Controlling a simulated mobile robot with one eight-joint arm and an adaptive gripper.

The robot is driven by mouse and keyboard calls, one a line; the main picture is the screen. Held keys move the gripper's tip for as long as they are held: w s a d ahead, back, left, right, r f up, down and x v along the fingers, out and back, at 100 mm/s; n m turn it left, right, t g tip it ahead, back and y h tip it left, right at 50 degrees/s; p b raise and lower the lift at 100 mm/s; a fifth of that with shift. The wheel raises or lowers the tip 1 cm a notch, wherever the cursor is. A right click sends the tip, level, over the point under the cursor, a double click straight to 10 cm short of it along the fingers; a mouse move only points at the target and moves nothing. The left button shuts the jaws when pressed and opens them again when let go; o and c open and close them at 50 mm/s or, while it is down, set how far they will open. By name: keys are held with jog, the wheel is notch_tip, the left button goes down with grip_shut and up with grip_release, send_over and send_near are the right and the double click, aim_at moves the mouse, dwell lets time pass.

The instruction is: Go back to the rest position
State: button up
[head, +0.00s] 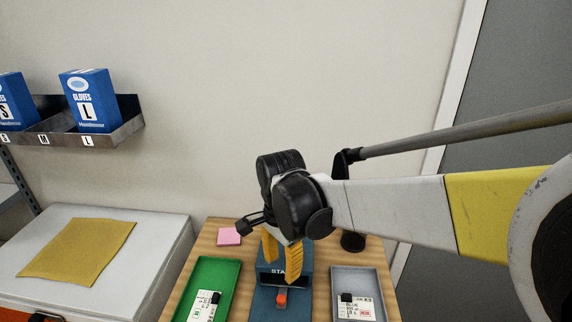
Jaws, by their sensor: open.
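My gripper (281,262) has two yellow fingers, spread apart with nothing seen between them. It hangs pointing down over the blue stand (267,305) on the wooden bench (205,245). The stand carries a partly covered label reading "STA" and a small orange-red piece (282,298) near its front. My wrist and fingers hide part of the stand. I cannot tell the exact height of the fingertips above it.
A green tray (229,272) with a labelled card lies left of the stand, a grey tray (352,277) with another at right. A pink pad (229,237) lies behind the green tray. A white cabinet (165,230) bears a yellow cloth (80,250).

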jog(key=s+d+r+n+t, duration=0.3)
jog(key=s+d+n, duration=0.2)
jog(key=d, duration=0.5)
jog(key=s+d+r+n+t, duration=0.3)
jog(key=s+d, duration=0.3)
jog(key=d, duration=0.4)
jog(key=shift+d+r+n+t, duration=0.3)
jog(key=shift+n+t, duration=0.3)
jog(key=shift+n, duration=0.3)
jog(key=shift+o, duration=0.2)
dwell(0.4)
